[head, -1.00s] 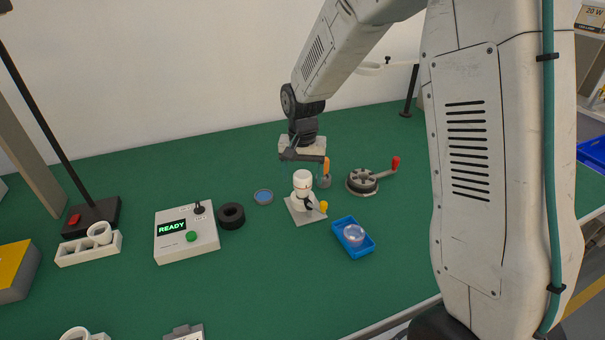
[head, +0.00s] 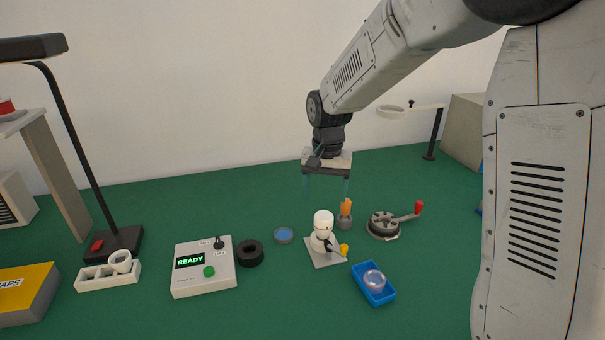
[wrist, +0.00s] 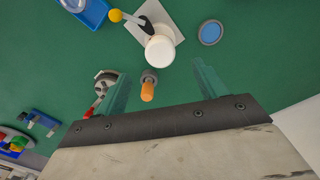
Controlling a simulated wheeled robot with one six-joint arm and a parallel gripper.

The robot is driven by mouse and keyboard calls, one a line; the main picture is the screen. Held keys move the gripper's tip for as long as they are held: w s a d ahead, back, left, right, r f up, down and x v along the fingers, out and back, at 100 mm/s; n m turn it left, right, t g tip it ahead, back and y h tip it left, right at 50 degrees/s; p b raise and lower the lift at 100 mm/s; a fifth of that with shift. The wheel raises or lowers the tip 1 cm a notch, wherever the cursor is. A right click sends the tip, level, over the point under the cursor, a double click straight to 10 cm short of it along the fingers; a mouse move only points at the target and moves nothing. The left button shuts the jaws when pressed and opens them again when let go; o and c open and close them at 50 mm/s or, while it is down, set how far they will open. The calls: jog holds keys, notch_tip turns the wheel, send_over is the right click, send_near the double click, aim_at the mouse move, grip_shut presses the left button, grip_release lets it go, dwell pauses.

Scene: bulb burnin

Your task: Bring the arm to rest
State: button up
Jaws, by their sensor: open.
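My gripper (head: 327,187) hangs above the green bench, fingers pointing down. It is open and nothing is between its fingers. In the wrist view the two greenish fingers (wrist: 160,90) stand wide apart. A small pot holding an orange-topped item (head: 346,208) stands below and a little to the right of the gripper in the head view; in the wrist view it shows between the fingers, farther down. A white-capped device with a yellow knob (head: 323,232) stands on a grey plate in front of the gripper.
A hand wheel with a red knob (head: 384,225), a blue tray with a clear round piece (head: 386,297), a blue disc (head: 284,236), a black ring (head: 250,254) and a READY box (head: 204,278) lie around. A black lamp (head: 72,150) stands left. The front of the bench is mostly bare.

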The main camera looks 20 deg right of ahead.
jog(key=shift+s+n, duration=0.15)
jog(key=shift+n, duration=0.15)
jog(key=s+d+r+n, duration=0.1)
jog(key=s+r, duration=0.2)
jog(key=s, duration=0.7)
jog(key=s+d+r+n+t, duration=0.1)
jog(key=s+r, duration=0.3)
jog(key=s, duration=0.7)
jog(key=s+d+r+n, duration=0.1)
jog(key=s+r+n, duration=0.1)
jog(key=s, duration=0.8)
jog(key=shift+s+r+n, duration=0.3)
jog(key=shift+r+n, duration=0.1)
jog(key=shift+r, duration=0.45)
